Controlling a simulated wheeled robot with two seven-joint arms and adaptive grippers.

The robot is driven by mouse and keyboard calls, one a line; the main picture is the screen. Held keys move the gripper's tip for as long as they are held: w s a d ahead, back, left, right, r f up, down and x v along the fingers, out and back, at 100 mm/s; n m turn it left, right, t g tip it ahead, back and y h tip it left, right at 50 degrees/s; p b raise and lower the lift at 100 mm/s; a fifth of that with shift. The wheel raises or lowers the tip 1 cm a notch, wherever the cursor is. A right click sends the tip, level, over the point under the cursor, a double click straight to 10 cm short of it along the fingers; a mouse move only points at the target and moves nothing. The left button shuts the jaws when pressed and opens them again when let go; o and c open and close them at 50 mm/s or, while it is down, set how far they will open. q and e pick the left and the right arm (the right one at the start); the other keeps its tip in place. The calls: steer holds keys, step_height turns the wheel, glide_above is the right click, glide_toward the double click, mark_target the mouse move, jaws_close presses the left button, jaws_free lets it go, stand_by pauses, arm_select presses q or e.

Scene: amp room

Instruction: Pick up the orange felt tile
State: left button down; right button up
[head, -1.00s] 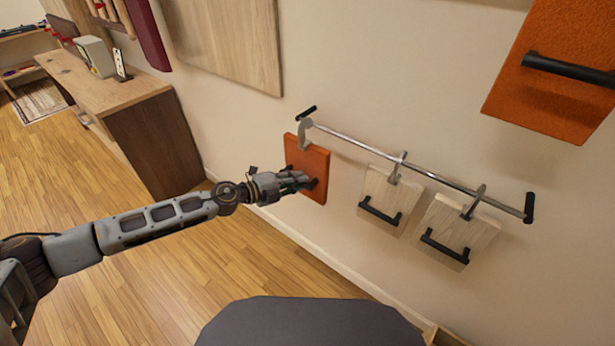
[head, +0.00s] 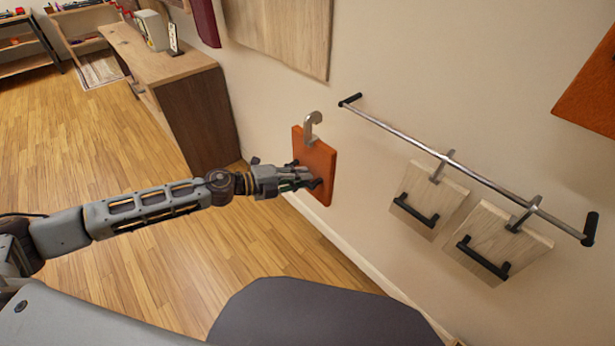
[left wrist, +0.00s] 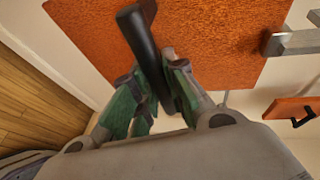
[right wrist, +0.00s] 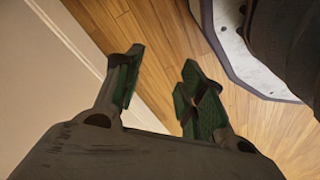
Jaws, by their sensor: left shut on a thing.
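The orange felt tile (head: 318,160) hangs in my left gripper (head: 300,180), off the left end of the wall rail, with its grey hook (head: 312,124) free of the rail. In the left wrist view the fingers (left wrist: 160,95) are shut around the tile's black bar handle (left wrist: 146,50), and the orange felt face (left wrist: 215,35) fills the top. The tile is roughly upright. My right gripper (right wrist: 165,80) shows only in the right wrist view, open and empty above the wood floor.
The metal rail (head: 410,145) on the wall carries two pale wooden tiles (head: 430,200) (head: 505,242) with black handles. A larger orange panel (head: 590,90) is on the wall at upper right. A wooden desk (head: 185,100) stands at the back left. The floor between is clear.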

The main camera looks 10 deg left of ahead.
arm_select(q)
steer(key=shift+s+a+r, duration=0.1)
steer(key=shift+s+a, duration=0.1)
steer(key=shift+a, duration=0.1)
arm_select(e)
steer(key=shift+w+a+r, duration=0.15)
steer(key=shift+r, duration=0.3)
steer(key=shift+w, duration=0.1)
